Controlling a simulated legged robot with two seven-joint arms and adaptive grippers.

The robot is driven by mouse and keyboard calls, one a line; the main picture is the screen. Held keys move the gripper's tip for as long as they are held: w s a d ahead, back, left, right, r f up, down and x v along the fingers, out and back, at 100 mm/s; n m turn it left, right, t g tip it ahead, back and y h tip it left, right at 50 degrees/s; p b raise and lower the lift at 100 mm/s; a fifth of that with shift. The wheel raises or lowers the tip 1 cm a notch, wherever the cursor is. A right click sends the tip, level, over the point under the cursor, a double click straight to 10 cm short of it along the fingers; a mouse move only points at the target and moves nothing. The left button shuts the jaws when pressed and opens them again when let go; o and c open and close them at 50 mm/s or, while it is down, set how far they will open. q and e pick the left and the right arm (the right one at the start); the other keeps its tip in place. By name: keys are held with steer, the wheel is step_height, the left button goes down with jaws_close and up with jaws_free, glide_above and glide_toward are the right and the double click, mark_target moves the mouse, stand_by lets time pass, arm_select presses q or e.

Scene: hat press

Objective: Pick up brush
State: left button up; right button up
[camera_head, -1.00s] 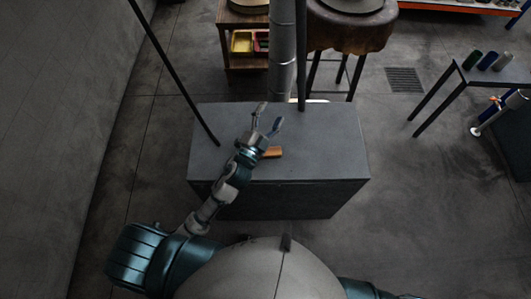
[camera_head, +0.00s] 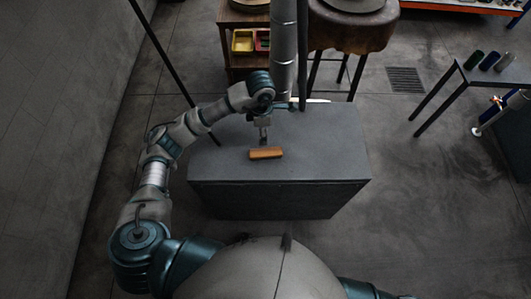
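The brush (camera_head: 267,154) is a small orange-brown block lying on the grey top of a box-like stand (camera_head: 320,150) in the middle of the head view. My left arm reaches in from the left and bends over at the far side of the stand. My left gripper (camera_head: 264,140) points down, just behind the brush in the picture. Its fingers are small and seen nearly edge-on, so I cannot tell whether they are open or touch the brush. My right gripper is out of view; only a bit of the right arm shows at the bottom edge.
A dark slanted pole (camera_head: 160,55) stands left of the stand, and a vertical grey pipe (camera_head: 283,50) rises behind it. A round-topped stool-like piece (camera_head: 350,35) is behind. A side table (camera_head: 488,72) with several small cylinders is at the right. The stand's right half is clear.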

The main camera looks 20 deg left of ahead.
arm_select(q)
glide_above(263, 152)
step_height(263, 152, down, 11)
steer(key=shift+s+r+p, duration=0.15)
steer(key=shift+r+p, duration=0.05)
steer(key=shift+p, duration=0.1)
steer(key=shift+f, duration=0.6)
steer(key=f, duration=0.5)
steer(key=shift+w+f, duration=0.1)
steer(key=shift+w, duration=0.1)
steer(key=c, duration=1.3)
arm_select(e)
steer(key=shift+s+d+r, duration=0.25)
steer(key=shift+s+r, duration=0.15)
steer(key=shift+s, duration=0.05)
